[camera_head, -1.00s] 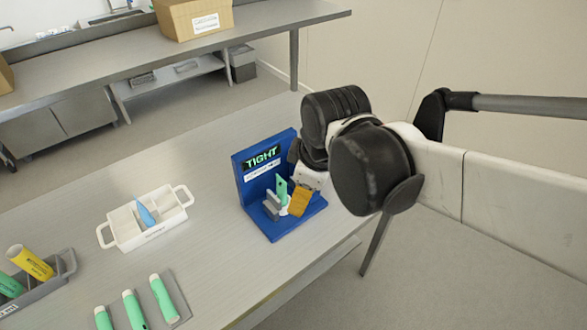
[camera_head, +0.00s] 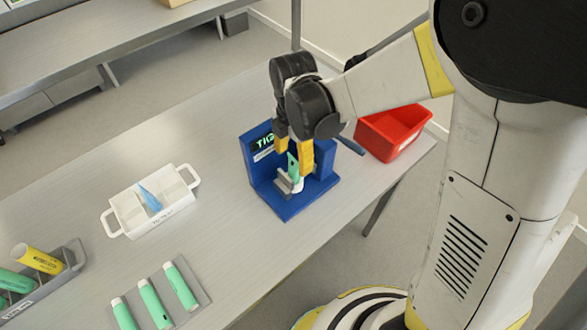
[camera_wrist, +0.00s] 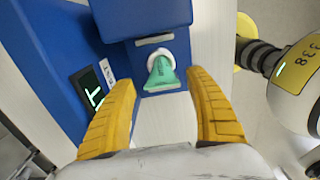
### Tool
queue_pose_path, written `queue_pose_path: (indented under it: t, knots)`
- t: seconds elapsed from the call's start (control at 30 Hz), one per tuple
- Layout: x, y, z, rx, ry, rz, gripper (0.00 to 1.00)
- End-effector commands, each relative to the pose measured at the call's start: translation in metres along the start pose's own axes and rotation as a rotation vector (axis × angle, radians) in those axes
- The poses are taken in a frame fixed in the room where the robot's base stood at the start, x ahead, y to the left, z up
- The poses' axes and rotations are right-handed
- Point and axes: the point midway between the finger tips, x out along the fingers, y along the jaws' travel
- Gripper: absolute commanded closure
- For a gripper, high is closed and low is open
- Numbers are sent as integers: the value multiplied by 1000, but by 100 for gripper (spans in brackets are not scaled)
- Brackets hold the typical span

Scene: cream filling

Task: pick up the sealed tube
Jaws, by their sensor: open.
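The sealed tube (camera_head: 293,166) is green and stands in the blue machine (camera_head: 258,172), between grey clamp jaws, with a white part at its base. In the wrist view the tube (camera_wrist: 160,72) lies between and slightly beyond my fingertips, its flat end toward me. My gripper (camera_head: 294,155) is open, its yellow fingers over the machine, one on either side of the tube. In the wrist view my gripper (camera_wrist: 161,80) shows a clear gap on both sides of the tube. The machine's display (camera_head: 264,142) is partly hidden by a finger.
A white two-handled tray (camera_head: 128,215) with a blue cone-shaped piece (camera_head: 149,199) stands left. Several green tubes (camera_head: 154,304) lie on a grey mat in front. A grey rack (camera_head: 70,262) holds yellow and green tubes. A red bin (camera_head: 385,138) stands right of the machine.

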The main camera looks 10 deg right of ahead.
Motion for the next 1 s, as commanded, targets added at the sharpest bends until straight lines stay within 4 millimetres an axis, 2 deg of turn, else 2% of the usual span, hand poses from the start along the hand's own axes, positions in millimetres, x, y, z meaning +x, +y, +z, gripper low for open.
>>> queue_pose_path:
  t: [0.2,0.3,0.6,0.8,1.0]
  knots:
    - [35,-2,0,1,0,0,36]
    - [46,-2,0,1,0,1,36]
    - [49,-2,0,2,0,1,38]
    - [49,-2,0,2,0,1,99]
    - [49,-2,0,2,0,1,100]
